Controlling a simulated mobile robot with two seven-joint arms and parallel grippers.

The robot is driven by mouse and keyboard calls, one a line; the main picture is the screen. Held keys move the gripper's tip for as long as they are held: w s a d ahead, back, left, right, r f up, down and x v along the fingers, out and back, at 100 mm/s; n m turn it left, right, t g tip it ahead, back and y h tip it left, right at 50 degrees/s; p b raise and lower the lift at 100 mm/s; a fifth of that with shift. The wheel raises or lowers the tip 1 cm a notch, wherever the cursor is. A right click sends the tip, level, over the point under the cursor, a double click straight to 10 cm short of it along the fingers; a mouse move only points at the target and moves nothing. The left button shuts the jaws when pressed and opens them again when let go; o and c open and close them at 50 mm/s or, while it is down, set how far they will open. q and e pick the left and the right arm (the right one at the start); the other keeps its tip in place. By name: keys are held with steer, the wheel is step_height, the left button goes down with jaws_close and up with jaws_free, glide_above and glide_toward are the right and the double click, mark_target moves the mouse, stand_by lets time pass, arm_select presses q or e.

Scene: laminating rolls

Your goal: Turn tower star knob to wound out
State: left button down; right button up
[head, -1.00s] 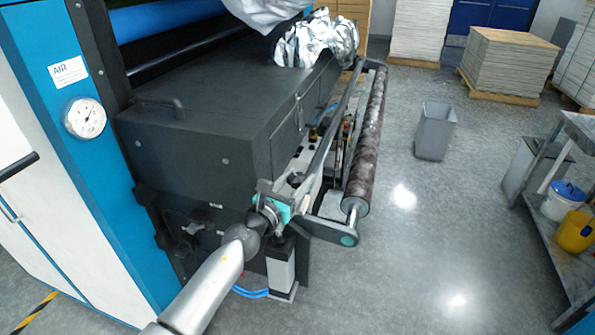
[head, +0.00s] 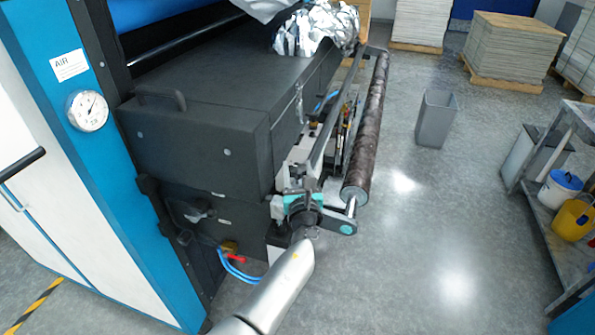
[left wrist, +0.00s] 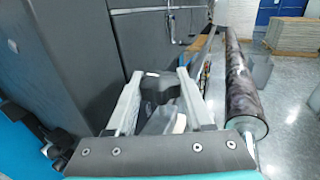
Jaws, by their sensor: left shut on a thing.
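The black star knob (left wrist: 158,88) shows in the left wrist view between the two pale fingers of my left gripper (left wrist: 160,100). The fingers stand on either side of it and the gripper is shut on it. In the head view my left gripper (head: 306,190) is at the near end of the roll frame, and its own wrist hides the knob there. The dark roll (head: 366,130) lies just right of the gripper, and it also shows in the left wrist view (left wrist: 241,85). My right gripper is in neither view.
The dark machine housing (head: 200,130) stands close on the left, with a pressure gauge (head: 88,110) on the blue panel. A grey bin (head: 435,118) and a metal shelf (head: 548,200) with buckets stand on the right. The floor between is clear.

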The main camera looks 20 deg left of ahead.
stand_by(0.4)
arm_select(q)
steer(key=c, duration=0.6)
jaws_free()
steer(key=v, duration=1.5)
steer(key=shift+s, duration=0.1)
